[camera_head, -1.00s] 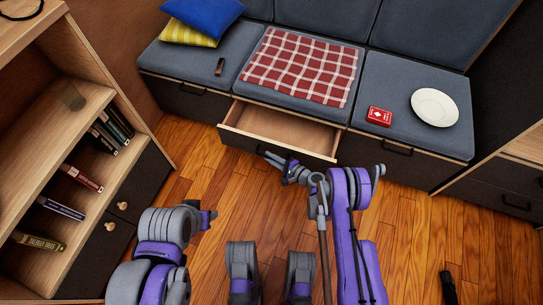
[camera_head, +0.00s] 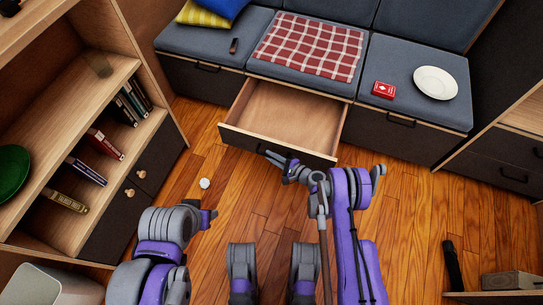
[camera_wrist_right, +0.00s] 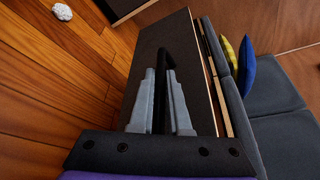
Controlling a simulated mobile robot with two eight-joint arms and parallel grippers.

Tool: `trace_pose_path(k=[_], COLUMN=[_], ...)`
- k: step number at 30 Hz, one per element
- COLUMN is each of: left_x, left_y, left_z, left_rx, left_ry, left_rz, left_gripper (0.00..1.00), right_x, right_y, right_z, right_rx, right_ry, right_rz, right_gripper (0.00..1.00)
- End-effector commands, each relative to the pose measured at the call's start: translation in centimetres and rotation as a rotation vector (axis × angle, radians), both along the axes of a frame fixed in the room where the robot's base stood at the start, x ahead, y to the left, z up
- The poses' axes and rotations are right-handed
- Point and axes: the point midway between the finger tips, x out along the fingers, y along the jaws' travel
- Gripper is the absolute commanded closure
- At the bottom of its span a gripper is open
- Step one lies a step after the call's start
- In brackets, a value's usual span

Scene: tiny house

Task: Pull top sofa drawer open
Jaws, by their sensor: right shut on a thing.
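The middle sofa drawer (camera_head: 287,108) stands well open under the seat with the red checked cloth. Its wooden inside looks empty. Its dark front (camera_head: 262,142) faces me. My right gripper (camera_head: 277,160) is at the middle of that front. In the right wrist view, my right gripper's fingers (camera_wrist_right: 160,100) are shut on the dark drawer handle (camera_wrist_right: 162,88), one finger on each side. My left gripper (camera_head: 207,215) is low at the left, over the floor and away from the sofa; its fingers are too small to judge.
Closed drawers with dark handles flank the open one, left (camera_head: 193,80) and right (camera_head: 400,135). A bookshelf (camera_head: 105,115) stands at the left. A small white crumpled thing (camera_head: 205,183) lies on the floor. A plate (camera_head: 436,82) and red card box (camera_head: 384,90) rest on the right seat.

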Motion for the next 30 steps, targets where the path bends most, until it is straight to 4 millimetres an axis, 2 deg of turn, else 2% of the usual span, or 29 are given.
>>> trace_pose_path(k=[13, 14, 18, 19, 30], left_x=[0.01, 0.01, 0.01, 0.01, -0.03], left_y=[0.0, 0.0, 0.0, 0.0, 0.0], left_z=[0.01, 0.01, 0.01, 0.01, 0.13], left_rx=[0.0, 0.0, 0.0, 0.0, 0.0], left_ry=[0.0, 0.0, 0.0, 0.0, 0.0], left_rz=[0.0, 0.0, 0.0, 0.0, 0.0], left_gripper=[0.5, 0.5, 0.5, 0.5, 0.5], right_x=[-0.01, -0.01, -0.02, -0.02, -0.36], right_y=[-0.1, -0.1, -0.07, -0.07, -0.57], right_z=[0.01, 0.01, 0.01, 0.0, 0.16], right_rx=[0.0, 0.0, 0.0, 0.0, 0.0], right_ry=[0.001, 0.001, 0.001, 0.001, 0.001], right_rz=[-0.002, -0.002, -0.002, -0.002, -0.002], right_gripper=[1.0, 0.83, 0.58, 0.55, 0.55])
